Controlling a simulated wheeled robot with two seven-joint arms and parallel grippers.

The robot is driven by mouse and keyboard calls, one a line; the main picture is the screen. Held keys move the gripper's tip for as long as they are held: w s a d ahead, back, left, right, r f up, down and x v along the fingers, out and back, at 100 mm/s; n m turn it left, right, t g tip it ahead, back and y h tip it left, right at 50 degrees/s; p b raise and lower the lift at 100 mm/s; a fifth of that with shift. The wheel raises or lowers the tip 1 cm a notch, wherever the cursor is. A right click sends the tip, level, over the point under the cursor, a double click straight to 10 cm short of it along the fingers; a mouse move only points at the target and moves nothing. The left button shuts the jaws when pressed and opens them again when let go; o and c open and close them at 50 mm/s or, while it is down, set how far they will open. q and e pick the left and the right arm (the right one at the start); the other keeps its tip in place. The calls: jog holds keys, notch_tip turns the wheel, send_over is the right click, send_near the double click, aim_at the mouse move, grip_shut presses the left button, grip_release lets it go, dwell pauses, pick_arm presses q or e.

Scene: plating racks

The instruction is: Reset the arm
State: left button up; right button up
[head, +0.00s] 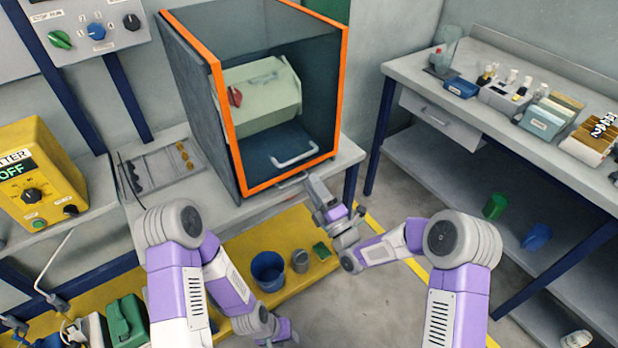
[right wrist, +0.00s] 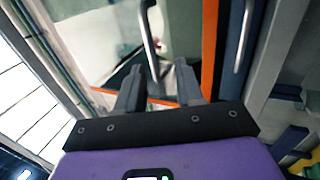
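My right gripper (head: 317,186) is in front of the lower right corner of an orange-framed cabinet (head: 228,130). In the right wrist view its two fingers (right wrist: 160,88) are apart, with nothing clearly held between them. A metal bar handle (right wrist: 148,35) shows just beyond the fingertips; I cannot tell whether they touch it. My left arm bends downward, and its wrist end (head: 280,335) is at the bottom edge of the head view. The left fingers are too hidden to judge.
Inside the cabinet is a pale green box with a red knob (head: 234,97). A blue bucket (head: 268,268) and a grey cup (head: 300,261) stand on the yellow lower shelf. A yellow meter (head: 40,175) is at left. A side bench (head: 480,110) holds bottles and boxes. Floor between is clear.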

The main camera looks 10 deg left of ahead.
dwell(0.4)
jog(key=s+d+f+m+g+h+p, duration=0.3)
jog(key=s+d+f+m+g+h, duration=0.15)
jog(key=f+m, duration=0.45)
jog(key=s+d+f+m+g+h+p, duration=0.2)
jog(key=s+d+f+m+g+h, duration=0.25)
jog(key=f+m, duration=0.5)
jog(key=s+d+f+m+g+p, duration=0.1)
jog(key=s+f+m+g, duration=0.1)
jog(key=s, duration=0.4)
jog(key=s+d+f+m+g+h+p, duration=0.1)
jog(key=s+d+f+m+g, duration=0.1)
jog(key=s+m, duration=0.3)
jog(key=s+d+f+m+g+p, duration=0.1)
jog(key=s+d+f+m+g, duration=0.1)
jog(key=s, duration=0.7)
jog(key=shift+s+d+m+g, duration=0.15)
jog(key=shift+d+m+g, duration=0.1)
jog(key=shift+m+g, duration=0.65)
jog(key=shift+d, duration=0.1)
